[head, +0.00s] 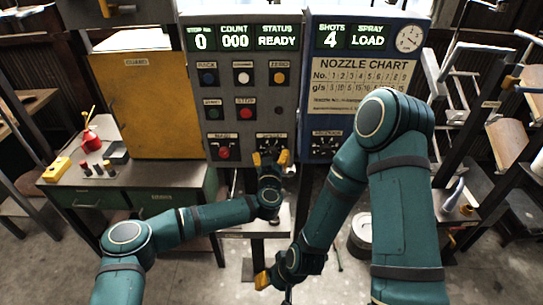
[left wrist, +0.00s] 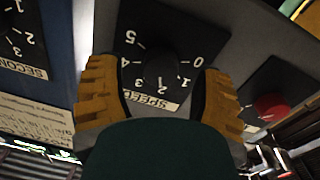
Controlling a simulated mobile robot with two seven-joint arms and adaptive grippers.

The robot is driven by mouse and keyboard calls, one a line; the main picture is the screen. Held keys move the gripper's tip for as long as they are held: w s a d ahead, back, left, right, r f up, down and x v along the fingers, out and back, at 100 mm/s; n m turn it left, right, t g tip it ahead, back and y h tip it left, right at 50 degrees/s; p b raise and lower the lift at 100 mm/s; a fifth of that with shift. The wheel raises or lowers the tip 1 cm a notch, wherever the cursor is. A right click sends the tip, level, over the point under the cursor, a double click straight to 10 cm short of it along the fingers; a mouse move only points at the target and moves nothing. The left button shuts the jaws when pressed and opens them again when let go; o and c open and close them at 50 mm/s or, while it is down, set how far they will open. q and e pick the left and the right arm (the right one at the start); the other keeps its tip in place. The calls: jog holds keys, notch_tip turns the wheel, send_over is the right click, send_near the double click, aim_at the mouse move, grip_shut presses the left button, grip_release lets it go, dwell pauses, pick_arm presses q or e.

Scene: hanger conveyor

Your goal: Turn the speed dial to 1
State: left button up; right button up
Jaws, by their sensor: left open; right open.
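The speed dial is a black knob (left wrist: 163,62) on a black plate with white numbers 0 to 5. Its SPEED label (left wrist: 150,102) appears upside down in the left wrist view. I cannot clearly tell which number the knob points at. In the head view the dial plate (head: 271,139) is at the lower right of the grey panel, partly hidden by my left gripper (head: 270,158). My left gripper is open, its orange fingers on either side of the knob; contact cannot be told. My right gripper (head: 275,282) is open, low and away from the panel, partly hidden.
A red button (head: 224,153) sits left of the dial. A blue panel with a SECONDS dial (head: 325,146) stands to the right. The grey panel's display (head: 243,38) reads stop no. 0, count 000, status READY. A yellow guard (head: 145,100) and green bench (head: 150,175) are at left.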

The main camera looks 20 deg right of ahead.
pick_arm(q)
jog(key=shift+w, duration=0.15)
grip_shut()
pick_arm(e)
jog(key=shift+f, duration=0.1)
pick_arm(q)
jog(key=n+b, duration=0.2)
jog(key=b, duration=0.1)
jog(key=n+b, duration=0.4)
jog(key=b, duration=0.1)
jog(key=shift+f, duration=0.1)
jog(key=shift+n+b, duration=1.6)
pick_arm(e)
notch_tip(320, 180, down, 12)
jog(key=s, duration=0.2)
jog(key=shift+a+r+g, duration=0.25)
jog(key=shift+a+g, duration=0.05)
